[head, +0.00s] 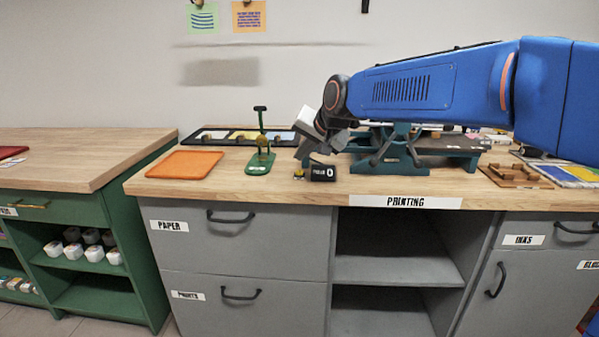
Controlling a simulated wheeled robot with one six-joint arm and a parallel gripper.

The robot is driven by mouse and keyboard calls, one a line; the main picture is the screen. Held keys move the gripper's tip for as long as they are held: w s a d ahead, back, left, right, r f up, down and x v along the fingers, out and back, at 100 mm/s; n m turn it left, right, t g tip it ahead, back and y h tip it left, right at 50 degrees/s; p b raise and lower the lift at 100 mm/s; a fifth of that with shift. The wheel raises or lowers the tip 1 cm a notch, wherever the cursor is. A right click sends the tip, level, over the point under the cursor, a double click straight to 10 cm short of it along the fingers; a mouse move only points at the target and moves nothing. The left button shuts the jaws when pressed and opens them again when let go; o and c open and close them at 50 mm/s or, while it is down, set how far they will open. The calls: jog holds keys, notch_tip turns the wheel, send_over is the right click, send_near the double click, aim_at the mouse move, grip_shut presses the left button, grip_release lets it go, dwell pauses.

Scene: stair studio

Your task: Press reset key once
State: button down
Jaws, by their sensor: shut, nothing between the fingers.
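A small black counter box (323,173) with a white "0" on its front stands near the front edge of the printing counter. A small dark and yellowish piece (299,174) sits just left of it. I cannot tell which part is the reset key; it is too small or hidden. My gripper (302,155) is shut and empty. It points down, close above and behind the small piece and the box in the picture. I cannot tell whether it touches anything.
A green stand (260,166) with an upright handle is left of my gripper. An orange tray (185,164) lies farther left. A dark tray (215,135) is behind. A teal press (388,155) stands right. Bare wooden counter (225,190) lies in front.

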jog(key=shift+r, duration=1.8)
jog(key=shift+h, duration=0.7)
jog(key=s+d, duration=0.2)
jog(key=d, duration=0.1)
jog(key=s+d+f, duration=0.1)
jog(key=s+d, duration=0.1)
jog(key=d, duration=0.1)
jog(key=s+d+f, duration=0.1)
jog(key=s+d, duration=0.2)
jog(key=d, duration=0.1)
jog(key=shift+s+f, duration=0.1)
jog(key=shift+f, duration=0.1)
jog(key=s+d+f+g+h, duration=0.1)
jog(key=s+d+f, duration=0.5)
jog(key=s, duration=0.4)
jog(key=s+d+f+n+g+h, duration=0.1)
jog(key=s+d+f, duration=0.6)
jog(key=s, duration=0.4)
jog(key=s+d+f+n+h, duration=0.1)
jog(key=s+d+f, duration=0.5)
jog(key=s+d, duration=0.2)
jog(key=shift+s+d+f+g+h, duration=0.2)
jog(key=shift+s+d+g+h, duration=0.2)
jog(key=shift+s, duration=0.85)
